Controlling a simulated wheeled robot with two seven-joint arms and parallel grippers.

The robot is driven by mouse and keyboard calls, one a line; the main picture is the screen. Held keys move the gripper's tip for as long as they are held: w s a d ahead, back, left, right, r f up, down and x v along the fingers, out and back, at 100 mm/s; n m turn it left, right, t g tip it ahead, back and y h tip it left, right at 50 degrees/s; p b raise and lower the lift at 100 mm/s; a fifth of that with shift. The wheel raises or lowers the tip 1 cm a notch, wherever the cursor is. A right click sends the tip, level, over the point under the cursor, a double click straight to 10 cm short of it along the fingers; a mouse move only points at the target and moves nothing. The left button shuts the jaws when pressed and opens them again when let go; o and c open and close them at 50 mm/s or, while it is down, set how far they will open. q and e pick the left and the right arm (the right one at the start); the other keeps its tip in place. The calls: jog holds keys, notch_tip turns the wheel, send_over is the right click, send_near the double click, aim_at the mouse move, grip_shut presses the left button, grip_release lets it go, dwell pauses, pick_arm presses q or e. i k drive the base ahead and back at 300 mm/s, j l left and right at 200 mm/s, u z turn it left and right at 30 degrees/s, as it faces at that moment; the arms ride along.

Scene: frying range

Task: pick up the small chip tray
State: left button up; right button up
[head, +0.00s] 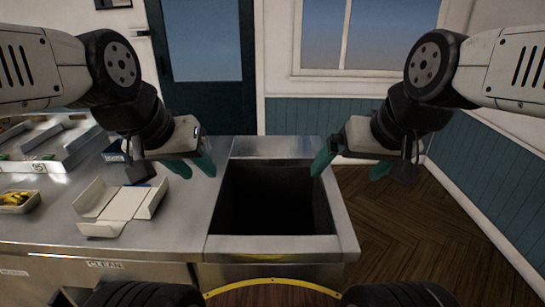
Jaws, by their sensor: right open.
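A small tray (33,203) with yellow chips in it sits on the steel counter at the far left, partly cut off by the picture edge. An unfolded white card tray or box (122,206) lies empty on the counter to its right. My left gripper (191,164) is over the counter, behind and to the right of the white card piece, its teal fingers apart and empty. My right gripper (350,167) is open and empty, right of the dark opening. Neither gripper touches a tray.
A deep dark square opening (268,198) with a steel rim is set into the right end of the counter (180,222). A metal rack of compartments (50,140) stands at the back left. Wooden floor (420,240) is clear on the right. The front edge carries a "CLEAN" label.

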aim_at(12, 201)
jog(key=u, duration=2)
